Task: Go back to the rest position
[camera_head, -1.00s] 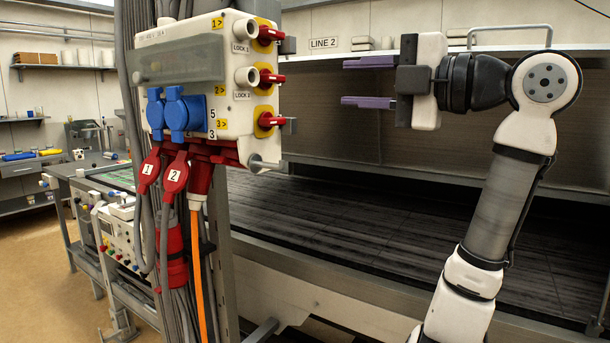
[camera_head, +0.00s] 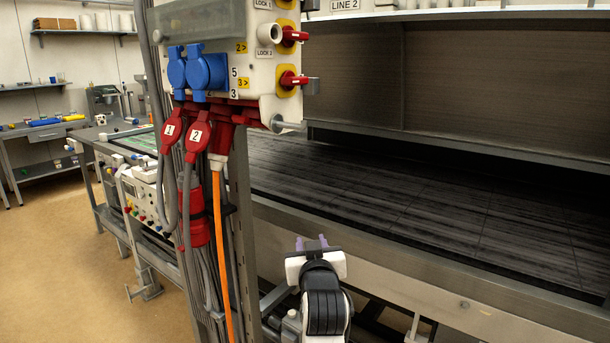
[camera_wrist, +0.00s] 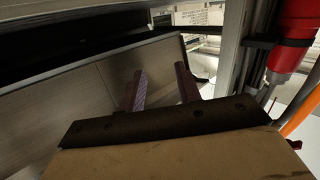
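My gripper (camera_head: 312,243) is low in front of the conveyor's side, right of the post with the cables. Its purple fingers point away from the head camera. In the wrist view the two fingers (camera_wrist: 160,90) stand apart with nothing between them. The gripper is open and empty. My arm is folded low at the bottom of the head view, and its lower links are partly out of frame.
A switch box (camera_head: 215,60) with red handles and blue sockets hangs on the post. Red plugs (camera_head: 197,137) and an orange cable (camera_head: 222,255) hang below it. The dark conveyor bed (camera_head: 420,205) lies behind under a hood. Floor at left (camera_head: 60,260) is clear.

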